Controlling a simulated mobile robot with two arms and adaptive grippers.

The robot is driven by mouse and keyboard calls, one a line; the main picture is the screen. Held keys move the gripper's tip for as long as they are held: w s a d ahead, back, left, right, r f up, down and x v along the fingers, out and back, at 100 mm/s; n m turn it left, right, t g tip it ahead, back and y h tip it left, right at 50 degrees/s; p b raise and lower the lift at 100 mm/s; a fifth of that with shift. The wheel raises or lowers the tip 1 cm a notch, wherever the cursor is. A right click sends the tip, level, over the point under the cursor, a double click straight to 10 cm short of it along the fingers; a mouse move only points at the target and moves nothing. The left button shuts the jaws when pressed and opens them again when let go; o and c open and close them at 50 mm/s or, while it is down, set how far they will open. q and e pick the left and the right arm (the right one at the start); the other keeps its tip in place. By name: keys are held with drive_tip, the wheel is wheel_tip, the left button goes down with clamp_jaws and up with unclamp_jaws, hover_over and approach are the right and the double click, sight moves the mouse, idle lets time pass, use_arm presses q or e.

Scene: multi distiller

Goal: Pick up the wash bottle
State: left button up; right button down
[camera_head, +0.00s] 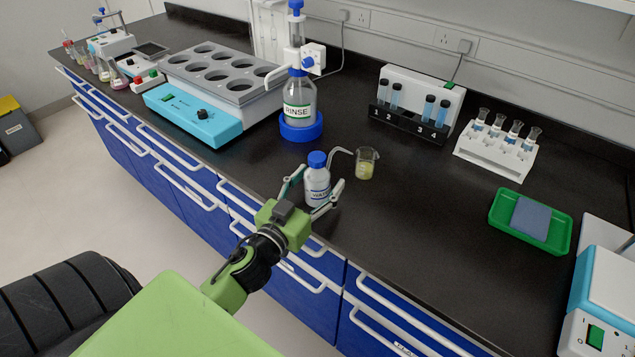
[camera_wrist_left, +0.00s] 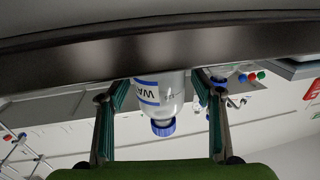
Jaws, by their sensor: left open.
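The wash bottle (camera_head: 317,184) is a small clear bottle with a blue cap and a bent spout pointing right. It stands upright near the front edge of the black bench (camera_head: 400,235). My left gripper (camera_head: 311,196) is open, with one finger on each side of the bottle's body. In the left wrist view the bottle (camera_wrist_left: 163,98) appears upside down between the two fingers of the gripper (camera_wrist_left: 160,112), with a visible gap on the left side. Whether the right finger touches the bottle I cannot tell. My right gripper is not in view.
A beaker with yellow liquid (camera_head: 366,163) stands just right of the wash bottle. A large RINSE bottle (camera_head: 299,100) on a blue base stands behind it. A heating block (camera_head: 215,78) is at left. A green tray (camera_head: 495,213) lies at right; the bench between is clear.

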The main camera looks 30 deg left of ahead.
use_arm(q)
drive_tip(key=c, duration=0.9)
drive_tip(key=shift+r, duration=0.1)
drive_tip(key=shift+c, duration=0.2)
